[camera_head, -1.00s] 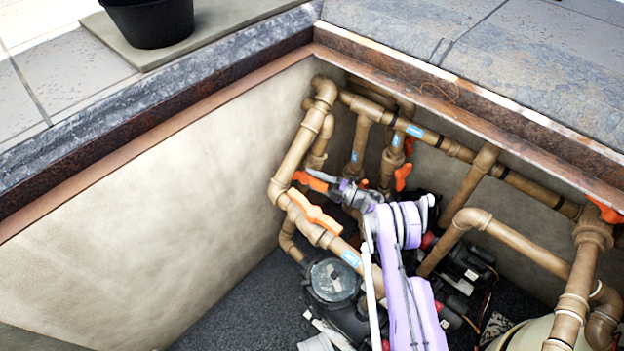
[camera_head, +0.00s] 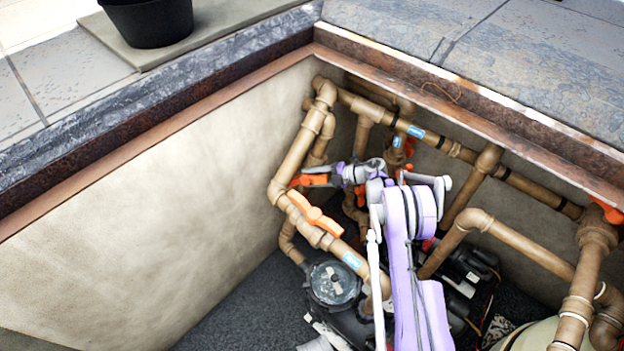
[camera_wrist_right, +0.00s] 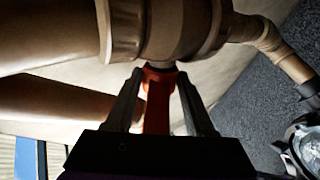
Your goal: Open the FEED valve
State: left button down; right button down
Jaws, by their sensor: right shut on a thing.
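My right gripper (camera_head: 322,174) reaches left among the brown pipes in the pit. It is shut on an orange-red valve handle (camera_head: 299,181), partly hidden behind the gripper and the front pipe. In the right wrist view the handle (camera_wrist_right: 157,105) stands between the two fingers of the gripper (camera_wrist_right: 160,76) and meets a brown valve body (camera_wrist_right: 175,28). The blue pipe labels, such as the front one (camera_head: 352,260), are too small to read, so I cannot tell which valve is FEED. My left gripper is out of view.
Another orange handle (camera_head: 314,213) lies along the front pipe, close below my gripper. More orange handles (camera_head: 408,147) show behind my arm and at the far right (camera_head: 607,211). A round-lidded pump (camera_head: 334,283) stands below. The pit wall (camera_head: 150,200) bounds the left.

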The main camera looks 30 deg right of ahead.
jog(key=shift+r+g+h, duration=0.1)
jog(key=shift+g+h, duration=0.2)
jog(key=shift+g, duration=0.2)
jog(key=shift+c, duration=1.3)
grip_release()
jog(key=p+v, duration=0.1)
jog(key=v, duration=0.9)
jog(key=shift+s+d, duration=0.2)
jog(key=shift+d, duration=0.15)
jog(key=shift+r, duration=0.1)
